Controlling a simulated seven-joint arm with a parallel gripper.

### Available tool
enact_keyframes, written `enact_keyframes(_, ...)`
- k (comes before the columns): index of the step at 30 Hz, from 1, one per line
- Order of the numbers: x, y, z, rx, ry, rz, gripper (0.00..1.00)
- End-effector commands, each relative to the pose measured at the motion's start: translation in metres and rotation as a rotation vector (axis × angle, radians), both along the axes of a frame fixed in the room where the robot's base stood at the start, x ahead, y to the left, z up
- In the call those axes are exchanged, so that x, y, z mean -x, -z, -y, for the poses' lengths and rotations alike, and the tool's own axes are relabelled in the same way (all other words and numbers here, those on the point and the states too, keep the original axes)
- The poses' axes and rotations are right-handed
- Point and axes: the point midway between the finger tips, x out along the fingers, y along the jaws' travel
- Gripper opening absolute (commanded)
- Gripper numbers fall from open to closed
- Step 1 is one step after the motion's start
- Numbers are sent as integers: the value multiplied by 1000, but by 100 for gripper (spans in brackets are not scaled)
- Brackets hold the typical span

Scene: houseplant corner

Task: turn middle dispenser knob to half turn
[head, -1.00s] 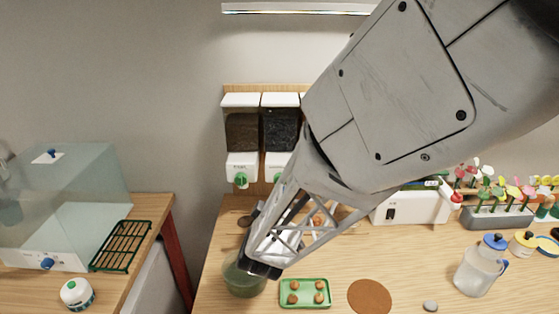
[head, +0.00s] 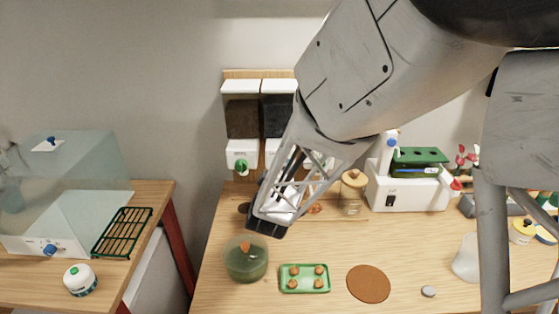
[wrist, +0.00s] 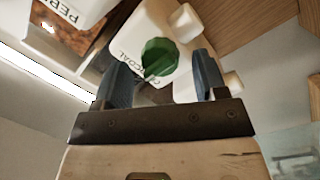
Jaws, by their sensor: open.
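The middle dispenser (head: 278,117), with dark fill, hangs on the wall board; my gripper and arm hide its lower part and knob in the head view. In the wrist view a green knob (wrist: 159,57) sits on a white dispenser front whose partly hidden label seems to read CHARCOAL. My gripper (wrist: 161,72) is open, its two blue-grey fingers on either side of this knob in the picture. I cannot tell whether they touch it. The left dispenser (head: 242,118), with brown-black fill, shows its own green knob (head: 241,167).
A green-filled jar (head: 246,262) stands below my gripper, beside a green tray (head: 304,288) of small pots and a brown round mat (head: 369,283). A lidded jar (head: 352,192) and a white machine (head: 408,188) stand behind. A glass tank (head: 65,180) is on the left table.

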Motion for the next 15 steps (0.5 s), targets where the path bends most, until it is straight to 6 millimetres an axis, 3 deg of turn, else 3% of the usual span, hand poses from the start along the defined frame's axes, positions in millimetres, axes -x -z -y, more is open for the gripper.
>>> enact_keyframes(13,-7,0,1,0,0,0,65)
enact_keyframes(15,-7,0,1,0,0,0,58)
